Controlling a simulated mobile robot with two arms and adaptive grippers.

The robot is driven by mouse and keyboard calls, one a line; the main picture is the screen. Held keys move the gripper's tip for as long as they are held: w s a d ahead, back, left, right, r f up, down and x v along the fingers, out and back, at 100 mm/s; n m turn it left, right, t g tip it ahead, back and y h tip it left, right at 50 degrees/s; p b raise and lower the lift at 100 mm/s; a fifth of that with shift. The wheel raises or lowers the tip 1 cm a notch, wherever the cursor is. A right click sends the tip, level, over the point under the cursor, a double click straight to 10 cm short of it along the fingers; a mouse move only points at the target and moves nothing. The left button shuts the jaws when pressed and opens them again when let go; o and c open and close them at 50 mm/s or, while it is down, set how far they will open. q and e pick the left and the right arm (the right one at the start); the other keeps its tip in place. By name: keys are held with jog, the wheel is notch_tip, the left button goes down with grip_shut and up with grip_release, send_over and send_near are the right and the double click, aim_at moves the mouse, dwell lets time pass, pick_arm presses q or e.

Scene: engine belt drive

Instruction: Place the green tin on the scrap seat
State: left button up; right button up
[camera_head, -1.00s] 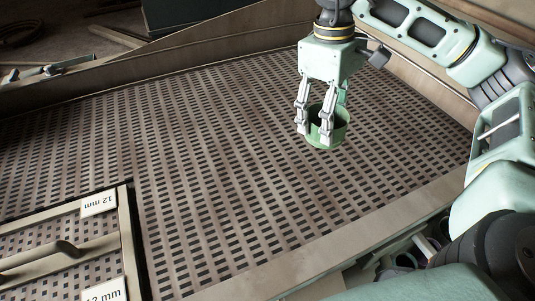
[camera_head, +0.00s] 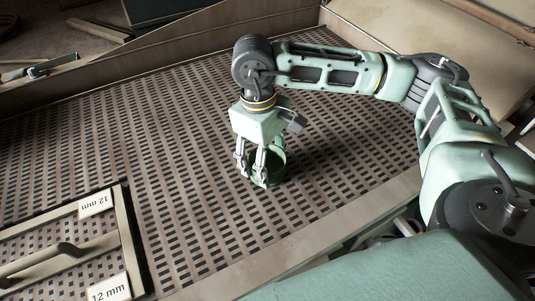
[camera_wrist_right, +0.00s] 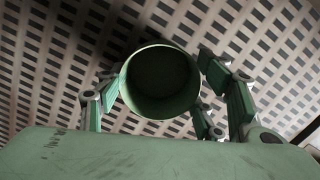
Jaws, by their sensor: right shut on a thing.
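The green tin (camera_head: 268,173) is an open, hollow cylinder, held roughly upright by my right gripper (camera_head: 254,168) in the head view. The gripper points down, with its fingers shut around the tin's wall. In the right wrist view the tin (camera_wrist_right: 158,118) shows its round dark mouth between the fingers (camera_wrist_right: 160,98). The tin is low over the perforated deck; I cannot tell whether it touches it. I cannot make out which place is the scrap seat. My left gripper is not in view.
The perforated metal deck (camera_head: 200,240) is mostly bare around the tin. A raised rim (camera_head: 310,245) borders the deck's near side.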

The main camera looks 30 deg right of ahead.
jog(key=shift+f, duration=0.1)
jog(key=o, duration=1.2)
